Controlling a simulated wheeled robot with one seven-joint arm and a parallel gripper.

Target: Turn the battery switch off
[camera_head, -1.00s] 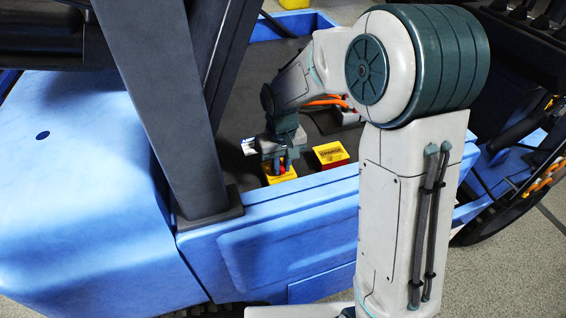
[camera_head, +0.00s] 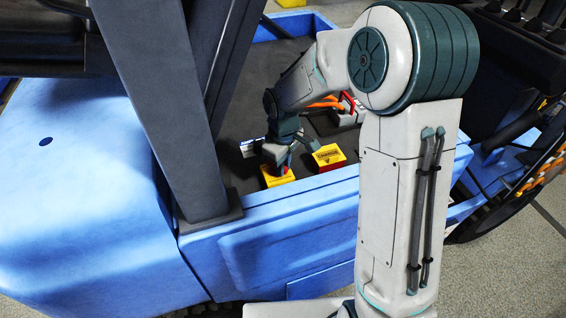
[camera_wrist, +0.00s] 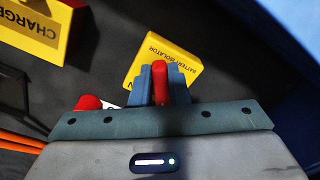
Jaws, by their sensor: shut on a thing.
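The battery switch is a yellow block lettered "BATTERY ISOLATOR" (camera_wrist: 175,58) with a red handle (camera_wrist: 160,82). In the wrist view the handle stands between the two blue-grey fingers of my gripper (camera_wrist: 160,88), which is shut on it. In the head view my gripper (camera_head: 281,164) reaches down onto the yellow isolator block (camera_head: 273,180), and the handle is hidden there by the fingers. Part of a letter shows on a pale label beside the left finger in the wrist view.
A yellow and red box lettered "CHARGE" (camera_wrist: 38,30) stands close by, also in the head view (camera_head: 328,157). Orange cables (camera_head: 325,103) run behind my wrist. A blue side wall (camera_head: 290,217) and a dark grey post (camera_head: 165,110) border the dark bay.

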